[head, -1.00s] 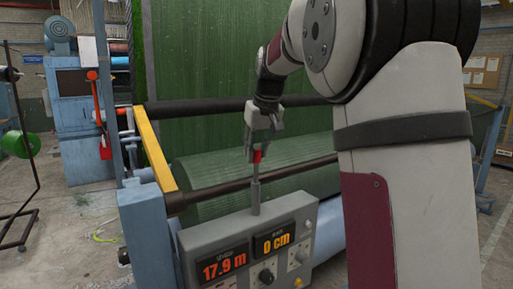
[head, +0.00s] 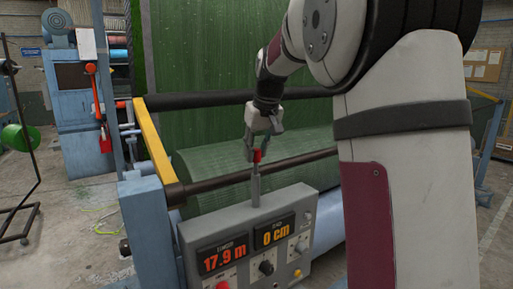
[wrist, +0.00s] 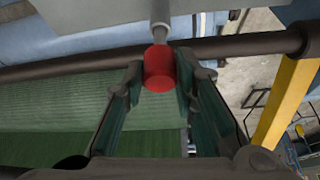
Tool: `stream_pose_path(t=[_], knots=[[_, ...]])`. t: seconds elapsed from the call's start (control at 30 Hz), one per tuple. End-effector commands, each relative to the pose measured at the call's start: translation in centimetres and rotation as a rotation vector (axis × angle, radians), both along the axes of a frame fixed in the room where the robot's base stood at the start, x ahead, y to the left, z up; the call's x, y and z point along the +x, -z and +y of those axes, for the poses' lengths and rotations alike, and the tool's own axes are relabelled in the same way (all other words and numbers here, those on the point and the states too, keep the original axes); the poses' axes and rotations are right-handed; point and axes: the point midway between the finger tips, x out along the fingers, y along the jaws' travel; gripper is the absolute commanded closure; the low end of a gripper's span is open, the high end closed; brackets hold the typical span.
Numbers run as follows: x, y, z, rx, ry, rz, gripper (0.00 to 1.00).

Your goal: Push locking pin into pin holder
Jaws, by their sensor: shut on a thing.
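The locking pin has a red head (head: 257,156) and a thinner grey shaft below it. My gripper (head: 256,150) is shut on the red head, above the control box. In the wrist view the red head (wrist: 159,68) sits between the two fingertips. The pin holder (head: 255,188) is an upright grey tube on top of the control box. The pin stands upright in line with the tube, with its lower end apparently inside the tube's top. A short length of shaft shows between head and tube. The part inside is hidden.
The grey control box (head: 235,240) has displays reading 17.9 m and 0 cm, with knobs and buttons. A dark horizontal bar (head: 225,180) runs close behind the pin holder. A green turf roll (head: 195,165) and a yellow rail (head: 155,145) stand nearby.

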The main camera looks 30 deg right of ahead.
Motion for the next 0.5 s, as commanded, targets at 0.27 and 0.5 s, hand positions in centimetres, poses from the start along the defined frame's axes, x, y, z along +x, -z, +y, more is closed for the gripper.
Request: stream_pose_path(t=[0.27, 0.5], knots=[[0.0, 0.6, 0.0, 0.0, 0.0, 0.0, 1.0], [0.0, 1.2, 0.0, 0.0, 0.0, -0.001, 1.0]])
